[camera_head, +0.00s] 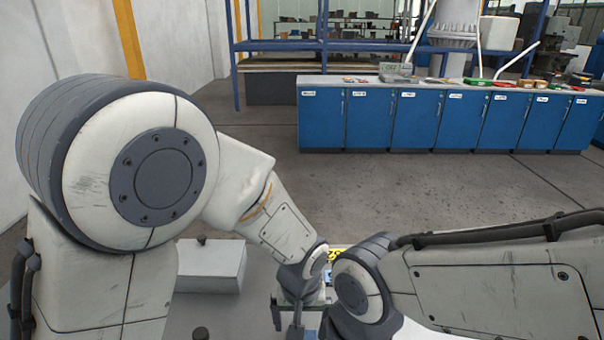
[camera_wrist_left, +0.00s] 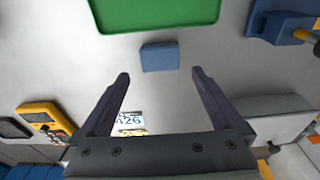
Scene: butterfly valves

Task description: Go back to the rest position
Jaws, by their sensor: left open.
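My left gripper (camera_wrist_left: 160,82) shows in the left wrist view with its two dark fingers wide apart and nothing between them. It is over a pale grey surface (camera_wrist_left: 60,70), and a small blue block (camera_wrist_left: 160,57) lies just beyond the fingertips, apart from them. In the head view my left arm (camera_head: 245,190) reaches from the left down to the lower middle, where its gripper end is hard to make out. My right arm (camera_head: 490,280) comes in from the right, and its gripper is not in view.
In the left wrist view, a green tray (camera_wrist_left: 155,12) lies at the top, a blue part with a yellow handle (camera_wrist_left: 280,27) at upper right, and a yellow meter (camera_wrist_left: 45,117) at left. In the head view, blue cabinets (camera_head: 420,118) stand beyond open floor (camera_head: 430,180).

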